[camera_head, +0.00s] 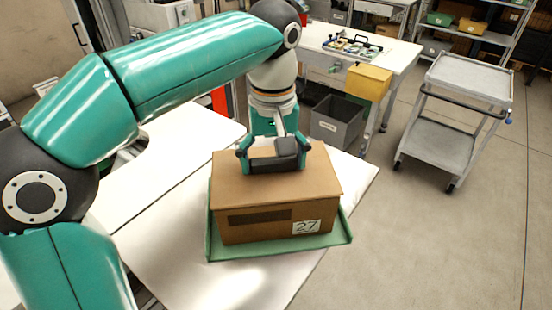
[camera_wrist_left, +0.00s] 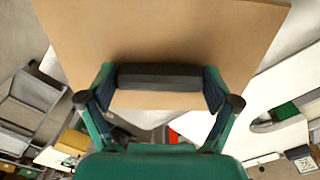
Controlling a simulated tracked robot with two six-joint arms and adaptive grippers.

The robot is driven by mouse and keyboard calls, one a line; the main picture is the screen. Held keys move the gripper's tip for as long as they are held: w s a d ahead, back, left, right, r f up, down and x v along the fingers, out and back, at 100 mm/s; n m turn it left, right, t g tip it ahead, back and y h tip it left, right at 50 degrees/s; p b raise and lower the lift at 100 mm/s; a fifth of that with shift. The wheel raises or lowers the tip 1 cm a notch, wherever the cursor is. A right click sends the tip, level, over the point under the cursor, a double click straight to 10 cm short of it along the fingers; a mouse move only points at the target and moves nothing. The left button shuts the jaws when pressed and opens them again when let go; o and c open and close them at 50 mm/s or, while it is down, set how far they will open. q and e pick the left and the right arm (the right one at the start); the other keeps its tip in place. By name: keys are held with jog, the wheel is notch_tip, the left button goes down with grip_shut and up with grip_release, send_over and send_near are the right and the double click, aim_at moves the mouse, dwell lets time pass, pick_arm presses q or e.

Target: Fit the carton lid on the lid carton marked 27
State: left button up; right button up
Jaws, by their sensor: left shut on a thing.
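The brown carton (camera_head: 270,232) has a white label reading 27 and a dark rectangle on its front. It stands on a green tray (camera_head: 342,238) on a white table. The brown carton lid (camera_head: 230,185) lies over the carton's top, nearly in line with it. I cannot tell whether it is fully seated. My left gripper (camera_head: 276,158) is above the lid, shut on its dark handle. In the left wrist view, the fingers (camera_wrist_left: 160,80) are at both ends of the handle (camera_wrist_left: 158,76), with the lid (camera_wrist_left: 160,30) behind. My right gripper is out of view.
White table surface (camera_head: 165,250) is free left and in front of the tray. A grey trolley (camera_head: 465,80) stands at the right. A workbench (camera_head: 385,60) with a yellow box (camera_head: 368,82) and a grey bin (camera_head: 336,122) is behind.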

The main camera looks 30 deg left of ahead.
aim_at(273, 159)
pick_arm(q)
jog(key=o, duration=0.9)
notch_tip(273, 159, up, 6)
jog(key=shift+f, duration=0.15)
jog(key=shift+r, duration=0.85)
